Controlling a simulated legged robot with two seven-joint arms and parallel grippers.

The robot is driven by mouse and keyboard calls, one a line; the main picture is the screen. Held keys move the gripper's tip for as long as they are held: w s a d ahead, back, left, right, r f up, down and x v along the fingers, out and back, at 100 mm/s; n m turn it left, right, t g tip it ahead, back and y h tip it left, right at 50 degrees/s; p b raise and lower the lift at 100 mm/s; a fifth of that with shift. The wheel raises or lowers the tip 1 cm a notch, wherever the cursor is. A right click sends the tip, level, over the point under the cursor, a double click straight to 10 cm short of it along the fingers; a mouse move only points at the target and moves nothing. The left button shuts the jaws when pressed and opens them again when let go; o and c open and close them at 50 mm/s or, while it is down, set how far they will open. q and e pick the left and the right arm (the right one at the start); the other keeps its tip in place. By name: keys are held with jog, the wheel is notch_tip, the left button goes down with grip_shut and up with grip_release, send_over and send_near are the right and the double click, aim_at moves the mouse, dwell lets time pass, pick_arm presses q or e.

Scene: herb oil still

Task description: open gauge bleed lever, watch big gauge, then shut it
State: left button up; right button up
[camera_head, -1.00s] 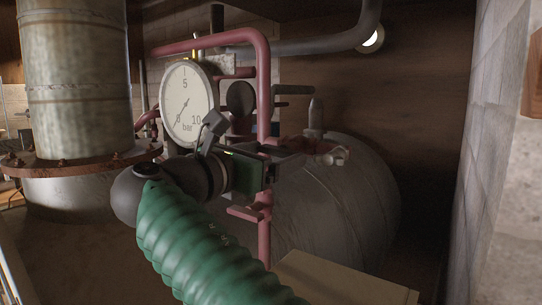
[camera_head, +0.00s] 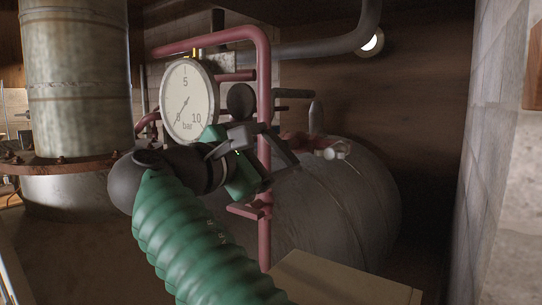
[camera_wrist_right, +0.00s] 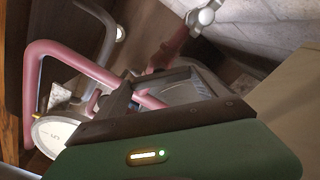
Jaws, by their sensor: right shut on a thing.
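The big round gauge (camera_head: 189,101) has a white dial marked in bar. Its needle points to the lower left, close to the 0 mark. My right gripper (camera_head: 272,143) is just right of and below the gauge, in front of the red pipe. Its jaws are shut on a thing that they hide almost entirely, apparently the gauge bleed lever. In the right wrist view the gripper fingers (camera_wrist_right: 175,92) stand in front of the red pipework, and part of the gauge (camera_wrist_right: 55,134) shows at the left. My left gripper is not in view.
A red pipe (camera_head: 264,60) rises close behind my gripper. A dark disc (camera_head: 240,99) stands just above it. A large grey tank (camera_head: 345,205) lies behind, with a small valve (camera_head: 338,151) on it. A metal column (camera_head: 77,80) stands left and a block wall (camera_head: 490,170) right.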

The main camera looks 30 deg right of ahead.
jog(key=m, duration=0.2)
jog(key=m+b, duration=0.1)
jog(key=m, duration=0.2)
jog(key=shift+w+f+m+b, duration=0.1)
jog(key=shift+f+m+b, duration=0.1)
jog(key=shift+m+b, duration=0.1)
jog(key=shift+a+m+b, duration=0.1)
jog(key=shift+m+b, duration=0.4)
jog(key=shift+m, duration=1.6)
jog(key=o, duration=1.1)
jog(key=shift+w, duration=0.1)
jog(key=v, duration=1.6)
jog(key=shift+a+p, duration=0.25)
jog(key=shift+p, duration=0.15)
